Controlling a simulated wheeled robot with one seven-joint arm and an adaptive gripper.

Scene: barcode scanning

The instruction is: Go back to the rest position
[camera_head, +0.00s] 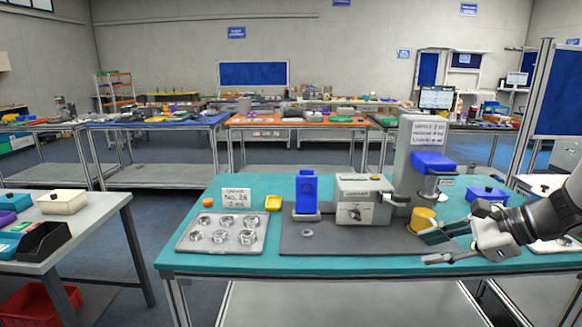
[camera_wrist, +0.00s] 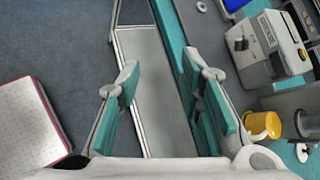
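My gripper (camera_head: 436,246) is at the right front edge of the teal-topped table (camera_head: 207,262) in the head view. Its two teal-padded fingers are spread apart with nothing between them. In the wrist view my gripper (camera_wrist: 165,105) shows the same wide gap, with the table's front edge and the floor beyond it. A yellow cup (camera_head: 423,219) stands just behind the fingers in the head view. It also shows right of the fingers in the wrist view (camera_wrist: 264,124), apart from them.
On the table are a tray (camera_head: 183,241) of metal parts, a blue device (camera_head: 306,188), a grey machine (camera_head: 363,212) and a tall grey stand (camera_head: 408,160) with a sign. A grey side table (camera_head: 88,226) stands left. Floor between the tables is open.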

